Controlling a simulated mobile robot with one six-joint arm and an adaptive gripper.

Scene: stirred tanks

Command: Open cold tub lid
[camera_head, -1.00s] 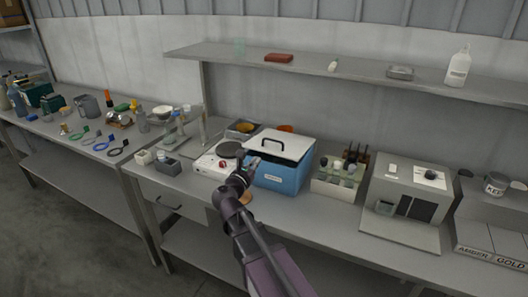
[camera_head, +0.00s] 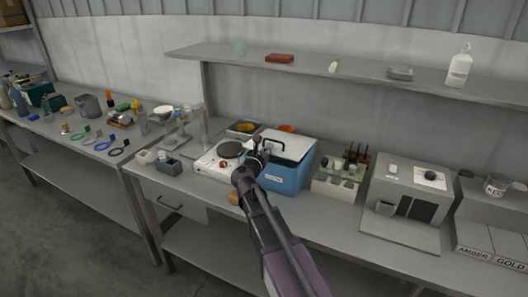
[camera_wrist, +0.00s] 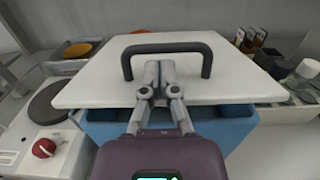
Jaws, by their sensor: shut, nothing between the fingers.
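The cold tub (camera_head: 284,180) is a blue box with a white label on its front, standing on the bench. Its white lid (camera_head: 297,148) covers the top, and the lid also fills the middle of the wrist view (camera_wrist: 90,88). A dark bar handle (camera_wrist: 165,47) stands on the lid. My gripper (camera_head: 262,147) is over the lid's front left part. In the wrist view my gripper (camera_wrist: 160,68) is shut and empty, its fingertips appearing between the handle's two legs, below the crossbar. I cannot tell whether they touch the handle.
A hotplate (camera_head: 223,160) with a red knob stands close left of the tub. A rack of vials (camera_head: 338,181) and a grey instrument (camera_head: 409,200) are to the right. A shelf (camera_head: 350,75) runs above and behind. An orange dish (camera_wrist: 78,50) sits behind left.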

